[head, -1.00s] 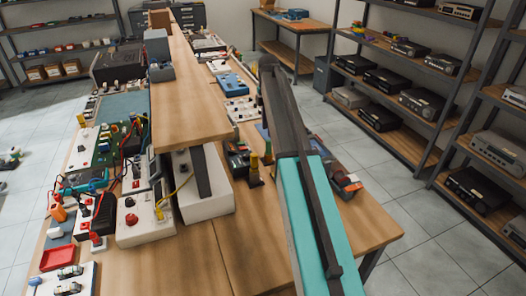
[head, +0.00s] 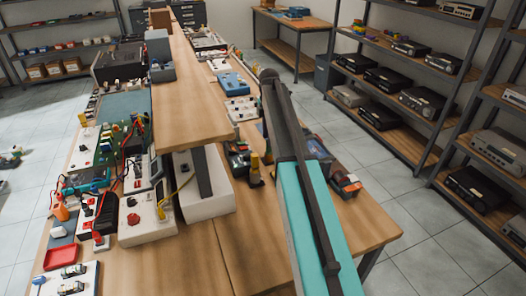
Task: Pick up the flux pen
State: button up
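I cannot make out for certain which thing is the flux pen. Small upright pieces that show are a yellow-topped one (head: 254,168) on the right part of the workbench (head: 190,265), just left of my arm, and an orange one (head: 61,212) at the left edge. My arm, teal and dark grey, reaches up over the right side of the bench. No gripper fingers can be made out, so I cannot see what they hold or how near they are to anything.
A raised wooden shelf (head: 190,100) runs along the bench middle. Instruments, a red tray (head: 60,257) and cables crowd the left side. A blue box (head: 232,84) and circuit boards lie farther right. Metal racks (head: 410,90) stand at right beyond open floor.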

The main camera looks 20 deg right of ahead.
aim_at(269, 150)
jog(key=shift+f+p, duration=0.5)
jog(key=shift+f, duration=1.25)
jog(key=shift+c, duration=0.4)
grip_shut()
